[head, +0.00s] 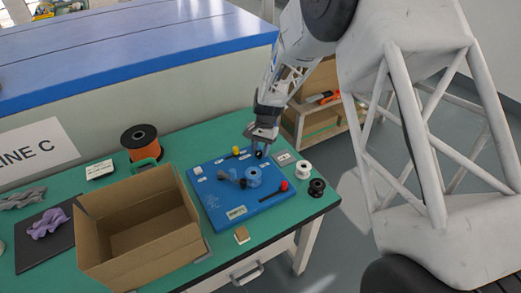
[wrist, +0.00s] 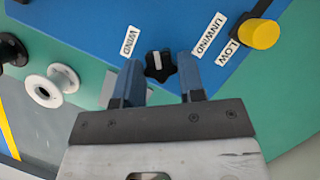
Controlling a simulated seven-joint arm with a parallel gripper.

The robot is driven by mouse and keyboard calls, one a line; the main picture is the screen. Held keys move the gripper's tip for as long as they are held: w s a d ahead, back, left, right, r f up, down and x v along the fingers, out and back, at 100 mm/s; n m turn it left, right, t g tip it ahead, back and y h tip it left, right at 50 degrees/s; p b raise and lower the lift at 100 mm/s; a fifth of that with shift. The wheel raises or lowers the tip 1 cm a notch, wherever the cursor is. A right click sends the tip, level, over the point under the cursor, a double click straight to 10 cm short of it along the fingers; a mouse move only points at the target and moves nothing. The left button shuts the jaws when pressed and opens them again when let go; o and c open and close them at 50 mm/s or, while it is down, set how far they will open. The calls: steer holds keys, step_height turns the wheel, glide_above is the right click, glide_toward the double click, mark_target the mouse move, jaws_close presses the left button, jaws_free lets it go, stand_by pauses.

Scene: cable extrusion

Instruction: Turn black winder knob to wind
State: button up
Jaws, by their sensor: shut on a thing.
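The black winder knob (wrist: 155,73) is lobed with a white pointer line, and sits on the blue panel (wrist: 185,20) between the WIND label (wrist: 130,41) and the UNWIND label (wrist: 208,36). Its pointer line runs nearly straight up in the wrist view. My gripper (wrist: 160,66) has one finger on each side of the knob and is shut on it. In the head view my gripper (head: 262,146) is at the panel's far right corner, and the knob (head: 259,155) shows small and dark beneath the fingers.
A yellow knob (wrist: 259,34) stands beside the LOW label. A white spool (head: 303,169) and a black spool (head: 317,187) stand right of the panel. An open cardboard box (head: 140,222) and an orange spool (head: 139,140) are to its left on the green table.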

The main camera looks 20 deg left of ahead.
steer(key=n+h, duration=0.1)
steer(key=n, duration=0.2)
steer(key=n+h, duration=0.1)
steer(key=n, duration=0.1)
steer(key=shift+a+n, duration=0.2)
steer(key=shift+n, duration=0.2)
steer(key=n, duration=0.2)
steer(key=n+t+h, duration=0.1)
steer(key=n, duration=0.2)
steer(key=shift+s+a+h, duration=0.1)
steer(key=shift+s+h, duration=0.05)
steer(key=shift+h, duration=0.15)
steer(key=o, duration=0.9)
steer(key=shift+c, duration=0.2)
steer(key=shift+r, duration=0.1)
steer(key=v, duration=0.7)
steer(key=shift+a+r, duration=0.15)
steer(key=shift+r, duration=0.15)
